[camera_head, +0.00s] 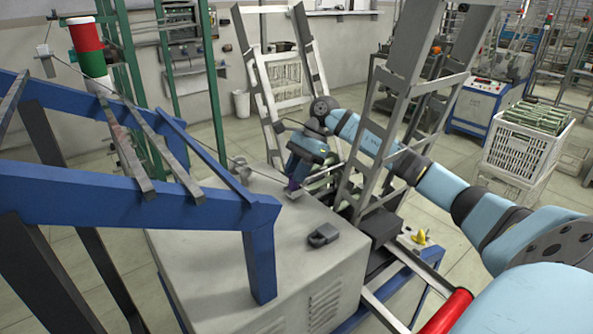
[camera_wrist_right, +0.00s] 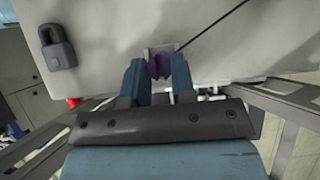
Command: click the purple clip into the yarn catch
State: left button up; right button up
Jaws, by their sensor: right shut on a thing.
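The purple clip (camera_wrist_right: 159,67) sits between the blue fingertips of my right gripper (camera_wrist_right: 159,72) in the right wrist view. The gripper is shut on it. In the head view the right gripper (camera_head: 294,184) is low over the far right edge of the grey cabinet top, and the clip shows there only as a small purple patch. A pale bracket (camera_wrist_right: 160,47), which looks like the yarn catch, shows just beyond the clip. The fingers hide its lower part, and I cannot tell whether clip and catch touch. A dark yarn line (camera_wrist_right: 212,27) runs from near the clip to the upper right. My left gripper is not in view.
A dark padlock-shaped block (camera_head: 323,235) lies on the grey cabinet (camera_head: 230,240). Grey upright frames (camera_head: 400,100) stand close around my right arm. A blue frame (camera_head: 130,200) fills the left. A red, green and white yarn cone (camera_head: 87,45) stands behind it.

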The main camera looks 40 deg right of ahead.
jog(key=shift+f, duration=0.35)
jog(key=o, duration=0.9)
jog(key=v, duration=1.4)
jog(key=shift+s+a, duration=0.1)
